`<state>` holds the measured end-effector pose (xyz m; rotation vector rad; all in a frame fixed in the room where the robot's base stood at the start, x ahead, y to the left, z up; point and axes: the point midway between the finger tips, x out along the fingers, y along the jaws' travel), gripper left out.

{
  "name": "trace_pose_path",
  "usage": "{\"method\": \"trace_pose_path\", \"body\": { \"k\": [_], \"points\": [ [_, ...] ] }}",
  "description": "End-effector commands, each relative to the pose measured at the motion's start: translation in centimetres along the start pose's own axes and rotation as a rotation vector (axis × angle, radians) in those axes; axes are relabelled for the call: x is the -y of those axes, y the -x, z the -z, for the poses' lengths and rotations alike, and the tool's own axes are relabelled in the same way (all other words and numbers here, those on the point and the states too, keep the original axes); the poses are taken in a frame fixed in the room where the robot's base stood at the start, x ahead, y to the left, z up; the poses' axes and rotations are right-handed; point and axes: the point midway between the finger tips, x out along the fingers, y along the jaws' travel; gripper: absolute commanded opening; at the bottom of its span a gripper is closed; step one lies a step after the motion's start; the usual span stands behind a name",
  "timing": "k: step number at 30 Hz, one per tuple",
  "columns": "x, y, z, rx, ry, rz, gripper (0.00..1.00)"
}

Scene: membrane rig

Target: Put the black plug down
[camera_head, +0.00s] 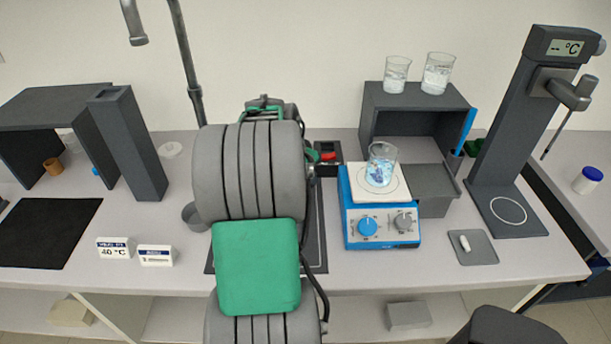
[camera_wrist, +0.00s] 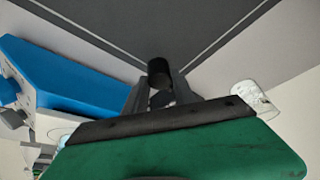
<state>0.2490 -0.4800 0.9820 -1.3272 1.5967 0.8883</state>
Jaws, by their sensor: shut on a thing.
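The black plug (camera_wrist: 159,70) shows in the wrist view as a small dark cylinder, held between the two fingertips of my gripper (camera_wrist: 158,88), which is shut on it. Its end points away from the wrist, toward a dark grey mat (camera_wrist: 215,25) with a pale border line. I cannot tell whether the plug touches the mat or hangs above it. In the head view my own arm covers the gripper and the plug, and only edges of the dark mat (camera_head: 315,245) show beside the arm.
A blue hotplate stirrer (camera_head: 382,232) with a beaker (camera_head: 381,165) stands right of my arm; its blue body also shows in the wrist view (camera_wrist: 70,75). A dark box with a red part (camera_head: 328,156) lies behind. Two small signs (camera_head: 114,248) stand left.

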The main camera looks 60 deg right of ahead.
Motion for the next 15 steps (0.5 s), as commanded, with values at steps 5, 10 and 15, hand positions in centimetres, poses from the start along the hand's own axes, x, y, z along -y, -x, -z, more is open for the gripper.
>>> {"method": "trace_pose_path", "body": {
  "k": [5, 10, 15],
  "points": [
    [0.0, -1.3, -0.5, -0.001, -0.001, 0.000, 0.00],
    [0.0, -1.3, -0.6, -0.001, -0.001, 0.000, 0.00],
    [0.0, -1.6, -0.7, -0.001, -0.001, 0.000, 0.35]
  ]
}}
